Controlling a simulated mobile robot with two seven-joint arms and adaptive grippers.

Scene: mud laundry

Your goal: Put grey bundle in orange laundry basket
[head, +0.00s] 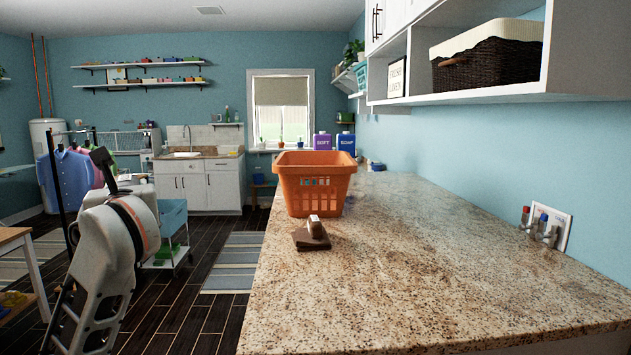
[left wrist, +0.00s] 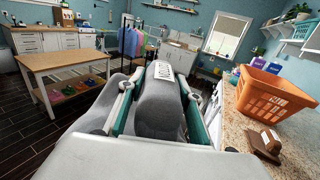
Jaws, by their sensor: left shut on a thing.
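The grey bundle (left wrist: 160,112) fills the space between the green-lined fingers of my left gripper (left wrist: 160,100) in the left wrist view. It has a white label on top, and the fingers press on both its sides. In the head view my left arm is at the left, over the floor beside the counter, and hides most of the gripper and bundle. The orange laundry basket (head: 314,188) stands upright on the granite counter, to the right of my left gripper. It also shows in the left wrist view (left wrist: 272,97). My right gripper is out of view.
A brown folded item (head: 312,238) with a label lies on the counter (head: 420,270) in front of the basket. Purple and blue containers (head: 346,142) stand behind it. A clothes rack (head: 60,180) and a wooden table (left wrist: 75,68) are to the left.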

